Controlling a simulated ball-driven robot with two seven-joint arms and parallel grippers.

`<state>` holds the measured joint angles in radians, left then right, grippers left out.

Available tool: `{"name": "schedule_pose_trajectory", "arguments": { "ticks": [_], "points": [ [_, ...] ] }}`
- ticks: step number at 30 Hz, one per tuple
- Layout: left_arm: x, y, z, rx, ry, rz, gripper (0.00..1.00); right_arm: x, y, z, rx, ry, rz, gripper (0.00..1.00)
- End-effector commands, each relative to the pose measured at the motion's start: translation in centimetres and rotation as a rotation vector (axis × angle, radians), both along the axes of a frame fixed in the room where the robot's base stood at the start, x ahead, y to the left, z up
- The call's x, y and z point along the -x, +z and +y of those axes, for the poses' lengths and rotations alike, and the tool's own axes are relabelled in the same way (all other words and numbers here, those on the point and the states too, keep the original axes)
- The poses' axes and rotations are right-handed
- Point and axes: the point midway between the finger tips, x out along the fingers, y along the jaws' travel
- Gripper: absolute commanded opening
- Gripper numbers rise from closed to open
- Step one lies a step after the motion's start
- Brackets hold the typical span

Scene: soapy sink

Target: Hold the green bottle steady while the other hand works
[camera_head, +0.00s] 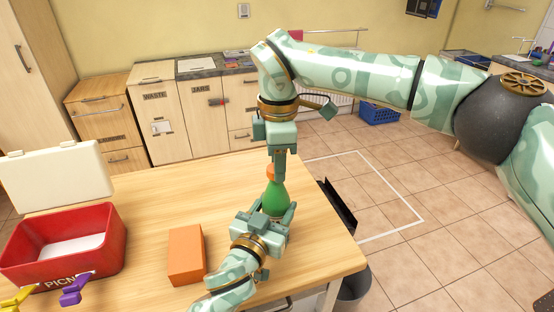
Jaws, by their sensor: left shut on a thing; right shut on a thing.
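The green bottle (275,198) stands upright near the right edge of the wooden table (150,215). It has an orange cap (271,172) at its top. My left gripper (268,216) comes from below and is shut around the bottle's lower body, one finger on each side. My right gripper (274,173) points down from above and is shut on the orange cap. Its fingers partly hide the cap. The bottle's base is hidden behind my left gripper.
An orange block (186,255) lies left of my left gripper. An open red picnic box (110,240) with a white lid stands at the left, with purple (76,289) and yellow clips at its front. The table's right edge is close to the bottle.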

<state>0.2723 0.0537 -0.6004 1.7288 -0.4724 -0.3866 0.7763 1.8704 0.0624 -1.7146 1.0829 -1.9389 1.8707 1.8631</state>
Motion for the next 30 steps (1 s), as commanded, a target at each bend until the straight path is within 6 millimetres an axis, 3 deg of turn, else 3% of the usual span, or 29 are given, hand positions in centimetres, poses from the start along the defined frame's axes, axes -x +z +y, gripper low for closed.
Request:
{"name": "schedule_pose_trajectory", "arguments": {
  "ticks": [6,12,23,24,25,26,30],
  "points": [
    [0.06,-0.1,-0.06,-0.002,-0.001,0.001,0.0,0.22,0.05,0.08,-0.002,-0.668,0.0,0.11],
    [0.07,-0.11,-0.07,-0.003,-0.002,0.001,0.0,0.31,0.03,0.19,-0.003,-1.058,0.0,0.11],
    [0.09,-0.12,-0.09,-0.002,-0.002,0.001,0.0,0.27,0.04,0.17,-0.003,-1.132,-0.003,0.11],
    [0.09,-0.12,-0.09,-0.002,-0.002,0.001,0.0,0.27,0.04,0.16,-0.003,-1.132,-0.003,0.4],
    [0.09,-0.12,-0.09,-0.002,-0.002,0.001,0.0,0.27,0.04,0.16,-0.003,-1.132,-0.003,0.49],
    [0.09,-0.12,-0.09,-0.002,-0.002,0.001,0.0,0.28,0.04,0.16,-0.002,-1.132,-0.003,0.54],
    [0.07,-0.12,-0.06,-0.002,-0.001,0.001,0.0,0.32,0.0,0.17,-0.001,-1.131,-0.001,0.54]
  ]
}}
